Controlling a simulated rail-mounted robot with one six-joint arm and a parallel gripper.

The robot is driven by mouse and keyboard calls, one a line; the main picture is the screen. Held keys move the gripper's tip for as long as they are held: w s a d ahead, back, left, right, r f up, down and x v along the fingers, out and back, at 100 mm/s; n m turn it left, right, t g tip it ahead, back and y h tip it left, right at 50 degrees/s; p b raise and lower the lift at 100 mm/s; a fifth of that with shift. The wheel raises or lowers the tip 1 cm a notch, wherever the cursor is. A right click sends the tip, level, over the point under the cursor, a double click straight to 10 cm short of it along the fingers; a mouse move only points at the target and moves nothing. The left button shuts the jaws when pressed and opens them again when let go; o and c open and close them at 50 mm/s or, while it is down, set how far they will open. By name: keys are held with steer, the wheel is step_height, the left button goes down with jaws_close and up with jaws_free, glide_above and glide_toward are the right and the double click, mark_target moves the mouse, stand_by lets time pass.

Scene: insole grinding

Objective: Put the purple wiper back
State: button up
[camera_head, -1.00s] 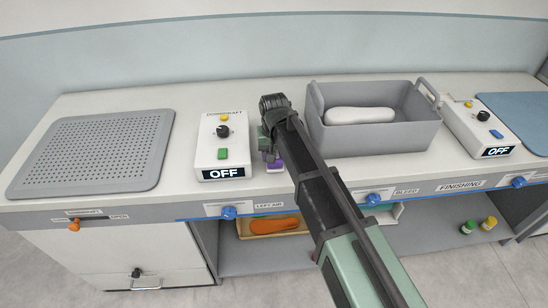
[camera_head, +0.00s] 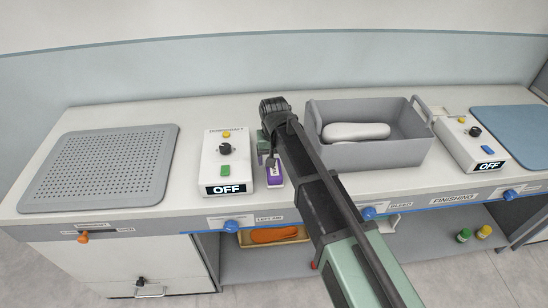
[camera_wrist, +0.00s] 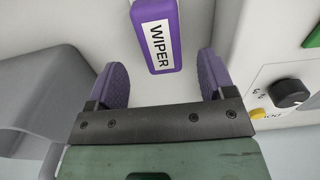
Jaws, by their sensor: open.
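The purple wiper (camera_head: 270,172), with a white label, rests on the counter just right of the DOWNDRAFT control box, partly hidden by my arm. In the wrist view the end of the wiper (camera_wrist: 158,40), with its WIPER label, shows at the top middle, ahead of the fingers. My gripper (camera_wrist: 161,78) is open, with one purple-padded finger on each side and an empty gap between them. The wiper is apart from both fingers.
The DOWNDRAFT box (camera_head: 226,158) reads OFF. A grey bin (camera_head: 380,153) with a white insole (camera_head: 355,132) stands close to the right of my arm. A perforated grey mat (camera_head: 100,170) lies left. Another OFF box (camera_head: 470,142) stands right. Blue knobs (camera_head: 231,227) line the front edge.

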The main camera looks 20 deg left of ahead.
step_height(320, 180, up, 6)
steer(key=p, duration=0.4)
steer(key=shift+r, duration=0.25)
steer(key=s+d+m, duration=0.1)
steer(key=s+d, duration=0.3)
steer(key=d, duration=0.8)
steer(key=s+d+m, duration=0.2)
steer(key=s+d, duration=0.2)
steer(key=d, duration=0.8)
steer(key=s+d+m, duration=0.1)
steer(key=s+d, duration=0.3)
steer(key=d, duration=0.8)
steer(key=shift+s+m, duration=0.25)
steer(key=shift+m, duration=0.05)
